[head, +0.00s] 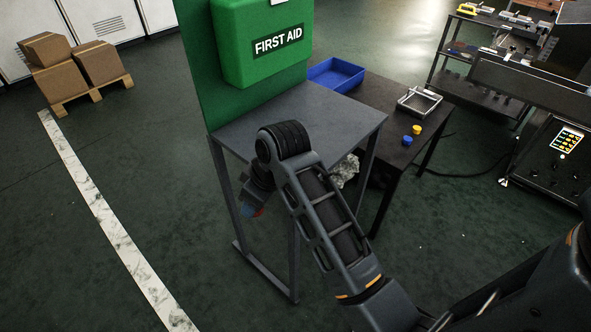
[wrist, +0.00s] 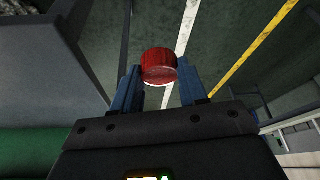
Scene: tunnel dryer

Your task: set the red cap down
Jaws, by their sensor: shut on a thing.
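The red cap (wrist: 159,64) is a short ribbed cylinder held between the two blue fingers of my gripper (wrist: 159,76) in the wrist view. The fingers are shut on its sides, and open floor shows beyond it. My arm hides part of the stand.
The grey stand top (head: 335,115) is bare, with a green FIRST AID box (head: 262,45) behind it. Cartons (head: 98,62) stand far left.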

